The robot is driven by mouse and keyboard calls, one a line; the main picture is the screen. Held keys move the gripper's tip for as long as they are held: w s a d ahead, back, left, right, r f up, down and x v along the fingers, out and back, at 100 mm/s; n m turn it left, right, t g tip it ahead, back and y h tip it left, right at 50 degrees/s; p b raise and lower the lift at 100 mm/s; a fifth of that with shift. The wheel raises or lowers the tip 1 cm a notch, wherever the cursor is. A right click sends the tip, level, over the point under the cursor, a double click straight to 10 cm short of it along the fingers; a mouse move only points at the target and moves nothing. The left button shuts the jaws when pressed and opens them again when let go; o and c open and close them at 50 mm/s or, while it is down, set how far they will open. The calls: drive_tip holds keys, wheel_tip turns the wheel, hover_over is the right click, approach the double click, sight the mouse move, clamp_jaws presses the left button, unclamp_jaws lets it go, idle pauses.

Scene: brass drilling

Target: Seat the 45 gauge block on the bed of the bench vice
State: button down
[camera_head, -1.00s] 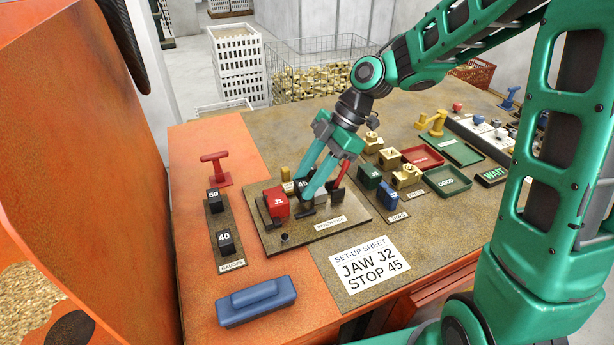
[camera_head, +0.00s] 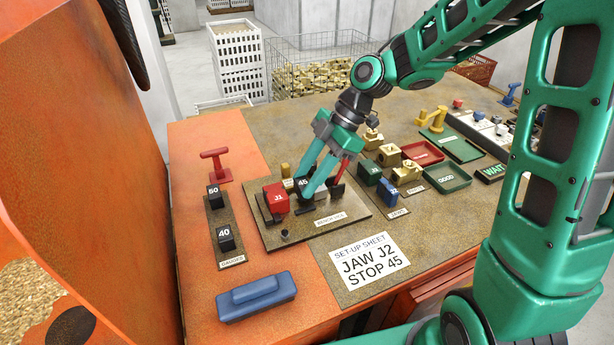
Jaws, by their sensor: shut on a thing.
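The 45 gauge block (camera_head: 303,183) is a dark block with a white "45" on its top. It is between the fingers of my gripper (camera_head: 308,190), which is shut on it. The gripper points down and tilts over the bench vice (camera_head: 349,213), in the middle of the bench. The block is at the vice bed, right of the red J1 jaw (camera_head: 277,198). My fingers hide its lower part, so I cannot tell whether it touches the bed. A red handle (camera_head: 342,172) stands at the right of the vice, partly behind my gripper.
Gauge blocks 50 (camera_head: 213,197) and 40 (camera_head: 226,240) stand on a strip at left. A red T-handle (camera_head: 214,164) and blue brush-like block (camera_head: 256,300) flank it. Jaws J3 (camera_head: 370,172) and J2 (camera_head: 388,193) are right. The set-up sheet (camera_head: 370,264) reads JAW J2, STOP 45.

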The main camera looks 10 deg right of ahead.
drive_tip(key=shift+f, duration=0.65)
idle(0.7)
drive_tip(key=c, duration=0.7)
unclamp_jaws()
drive_tip(key=shift+r, duration=0.1)
drive_tip(key=shift+r, duration=3.45)
